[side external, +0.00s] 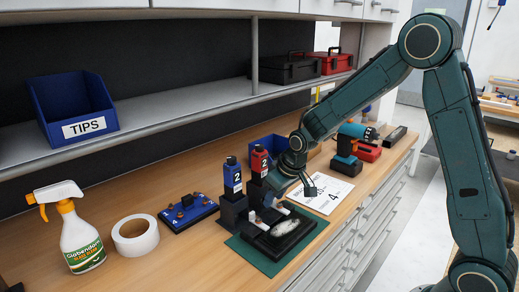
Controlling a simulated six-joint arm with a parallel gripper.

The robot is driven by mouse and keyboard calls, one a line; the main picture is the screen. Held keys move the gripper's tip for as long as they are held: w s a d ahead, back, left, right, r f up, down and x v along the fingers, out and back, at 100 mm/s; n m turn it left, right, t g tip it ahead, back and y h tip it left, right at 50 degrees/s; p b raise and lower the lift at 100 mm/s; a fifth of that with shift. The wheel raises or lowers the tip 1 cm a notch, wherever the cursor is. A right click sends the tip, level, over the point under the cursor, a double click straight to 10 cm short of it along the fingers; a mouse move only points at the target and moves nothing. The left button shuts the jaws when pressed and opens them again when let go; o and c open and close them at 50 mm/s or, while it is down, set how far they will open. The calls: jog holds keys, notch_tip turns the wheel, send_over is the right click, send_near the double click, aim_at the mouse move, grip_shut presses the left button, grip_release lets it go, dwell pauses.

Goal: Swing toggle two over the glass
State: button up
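A dark frame (300,236) with a pale, shiny oval area, perhaps the glass (284,228), lies on a green mat (245,252). Behind its left side stand a blue block marked 2 (232,176) and a red block marked 2 (260,162), both upright on dark supports. Small parts near the frame's back edge are too small to tell apart, so I cannot tell which is toggle two. My gripper (293,190) is above and behind the frame, right of the red block. Its fingers look spread, with nothing seen between them.
A blue plate marked 4 (188,212), a white tape roll (135,237) and a spray bottle (78,232) stand to the left. A printed sheet (322,194) and a drill (355,148) are to the right. A blue bin (268,146) is behind; a shelf (180,108) overhangs the back.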

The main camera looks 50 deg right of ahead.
jog(key=shift+r, duration=0.15)
jog(key=v, duration=1.3)
jog(key=shift+s+r, duration=0.15)
jog(key=shift+r, duration=0.05)
jog(key=s+a+r, duration=0.1)
jog(key=s+r, duration=0.1)
jog(key=s, duration=0.9)
jog(key=s+a+r+t, duration=0.1)
jog(key=s+a+r, duration=0.1)
jog(key=s, duration=1)
jog(key=shift+s, duration=0.15)
